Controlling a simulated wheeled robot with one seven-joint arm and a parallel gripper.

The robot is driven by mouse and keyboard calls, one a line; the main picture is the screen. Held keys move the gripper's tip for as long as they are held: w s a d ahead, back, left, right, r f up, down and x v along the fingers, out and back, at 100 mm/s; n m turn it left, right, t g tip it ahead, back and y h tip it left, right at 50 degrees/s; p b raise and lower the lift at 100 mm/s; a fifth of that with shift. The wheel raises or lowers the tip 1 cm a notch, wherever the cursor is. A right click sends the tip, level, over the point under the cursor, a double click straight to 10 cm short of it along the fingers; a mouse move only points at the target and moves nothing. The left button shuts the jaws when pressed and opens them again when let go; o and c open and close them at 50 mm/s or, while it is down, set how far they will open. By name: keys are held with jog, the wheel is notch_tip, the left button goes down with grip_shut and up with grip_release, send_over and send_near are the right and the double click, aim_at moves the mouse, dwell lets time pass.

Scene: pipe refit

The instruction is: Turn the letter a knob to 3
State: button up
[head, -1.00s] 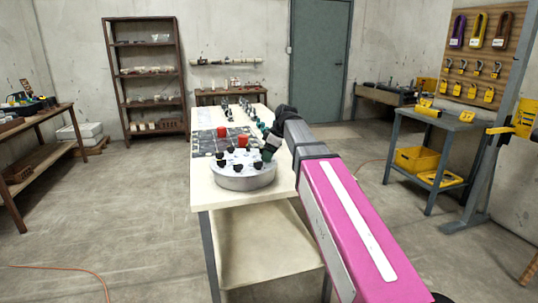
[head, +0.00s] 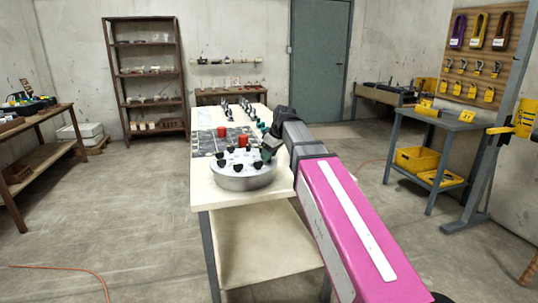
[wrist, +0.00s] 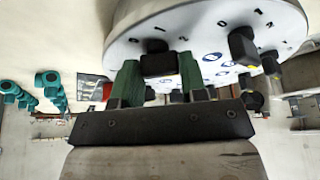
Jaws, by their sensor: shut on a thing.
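A round, pale panel (head: 243,181) with several black knobs around its top stands on the near end of the long table. My gripper (head: 268,149) is at the panel's right side. In the wrist view, the green fingers of my gripper (wrist: 159,70) are on either side of a black knob (wrist: 156,60) and shut on it. Digits are printed around the knobs; a "1" shows above this one. I cannot read this knob's letter or its pointer. Another black knob (wrist: 243,45) with digits around it sits to the right. Knobs behind my arm are partly hidden.
The long table (head: 203,195) also carries a dark board (head: 205,143) with red parts (head: 222,132) behind the panel, and rows of small fittings farther back. A blue-grey cart (head: 448,122) stands to the right. The floor on the left is open.

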jog(key=m+t+h, duration=0.1)
jog(key=m, duration=0.3)
jog(key=shift+s+m, duration=0.1)
jog(key=shift+m, duration=0.2)
jog(key=shift+a+m+t+h, duration=0.1)
jog(key=shift+m+t+h, duration=0.55)
jog(key=shift+m, duration=1.25)
jog(key=shift+g+h, duration=0.25)
jog(key=o, duration=0.9)
jog(key=shift+r, duration=0.1)
jog(key=v, duration=1)
jog(key=shift+s+r, duration=0.2)
jog(key=shift+r, duration=0.05)
